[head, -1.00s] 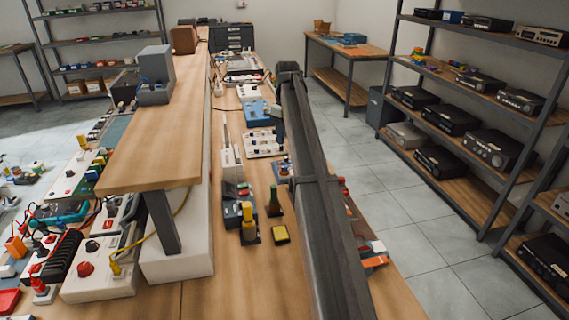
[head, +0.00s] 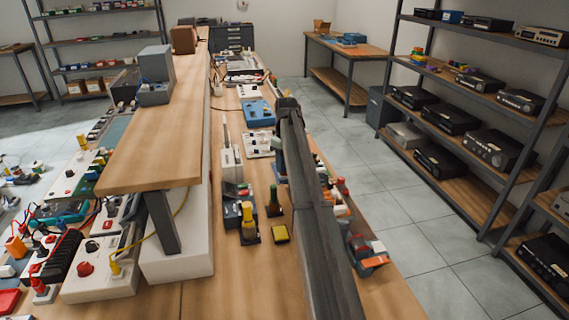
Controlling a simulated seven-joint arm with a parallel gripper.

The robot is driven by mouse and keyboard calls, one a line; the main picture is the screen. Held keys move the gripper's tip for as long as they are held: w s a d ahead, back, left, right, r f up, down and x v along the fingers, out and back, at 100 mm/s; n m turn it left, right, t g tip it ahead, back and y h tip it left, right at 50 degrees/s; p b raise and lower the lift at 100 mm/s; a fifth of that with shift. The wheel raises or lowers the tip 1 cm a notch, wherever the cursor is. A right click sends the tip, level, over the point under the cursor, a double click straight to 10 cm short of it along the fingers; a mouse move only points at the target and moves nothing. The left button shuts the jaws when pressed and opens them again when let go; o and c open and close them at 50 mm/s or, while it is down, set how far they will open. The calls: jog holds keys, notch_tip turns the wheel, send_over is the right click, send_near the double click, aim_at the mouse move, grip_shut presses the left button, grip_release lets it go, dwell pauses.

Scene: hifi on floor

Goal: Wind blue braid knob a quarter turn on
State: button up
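My gripper (head: 279,153) hangs down on the left side of my dark arm's far end, low over the bench. It is small and mostly hidden by the arm, so its fingers cannot be made out. A small blue item (head: 277,173) shows just below it; I cannot tell whether they touch. I cannot single out the blue braid knob with certainty. A white board (head: 257,145) with small dark and blue knobs lies just left of and beyond the gripper. A blue box (head: 257,113) with light knobs lies farther back.
A yellow-topped bottle (head: 249,222), a green-topped bottle (head: 273,202) and a yellow pad (head: 281,234) stand near the arm's left. A raised wooden shelf (head: 160,135) runs along the left. Red-and-grey items (head: 367,252) lie right of the arm. The front bench is clear.

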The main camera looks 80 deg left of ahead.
jog(key=shift+c, duration=0.4)
grip_shut()
jog(key=shift+m, duration=0.4)
jog(key=m, duration=0.3)
jog(key=shift+m, duration=0.4)
jog(key=m, duration=0.4)
jog(key=shift+m, duration=0.3)
jog(key=m, duration=0.4)
jog(key=shift+m+y, duration=0.3)
jog(key=shift+m, duration=1.9)
